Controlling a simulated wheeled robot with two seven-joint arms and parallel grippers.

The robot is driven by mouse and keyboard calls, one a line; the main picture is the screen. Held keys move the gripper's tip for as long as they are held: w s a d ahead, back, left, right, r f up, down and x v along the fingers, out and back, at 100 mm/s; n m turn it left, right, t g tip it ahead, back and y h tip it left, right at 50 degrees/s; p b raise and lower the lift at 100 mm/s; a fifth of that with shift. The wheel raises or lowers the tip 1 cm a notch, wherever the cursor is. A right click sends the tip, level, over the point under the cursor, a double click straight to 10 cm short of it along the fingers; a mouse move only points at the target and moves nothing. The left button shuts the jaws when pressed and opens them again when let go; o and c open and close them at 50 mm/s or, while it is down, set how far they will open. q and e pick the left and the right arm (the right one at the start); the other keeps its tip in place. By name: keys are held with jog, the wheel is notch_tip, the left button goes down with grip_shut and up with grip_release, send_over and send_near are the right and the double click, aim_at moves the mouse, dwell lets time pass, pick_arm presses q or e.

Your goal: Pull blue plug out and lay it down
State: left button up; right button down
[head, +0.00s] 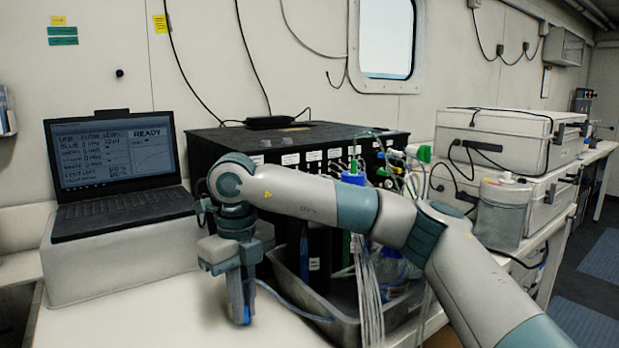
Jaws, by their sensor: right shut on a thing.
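My right gripper (241,318) points down over the white bench top at the front, left of the grey tray. It is shut on the blue plug (246,314), of which only a small blue part shows between the fingertips. A thin blue line runs from near the plug to the right along the bench towards the tray. I cannot tell whether the plug touches the bench. The black box (222,142) with rows of labelled ports stands behind my right arm, which hides much of its front. My left gripper is not in view.
A grey tray (345,326) holds bottles and many tubes. A laptop (115,165) stands on a raised block (105,264) at left. White cases (490,130) and a lidded jar (503,212) stand at right. The bench front left of the gripper is clear.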

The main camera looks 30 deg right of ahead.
jog(key=c, duration=1.7)
grip_release()
jog(key=shift+c, duration=0.2)
jog(key=shift+r, duration=0.1)
notch_tip(320, 180, up, 17)
jog(key=shift+r+p, duration=0.15)
jog(key=shift+p, duration=0.3)
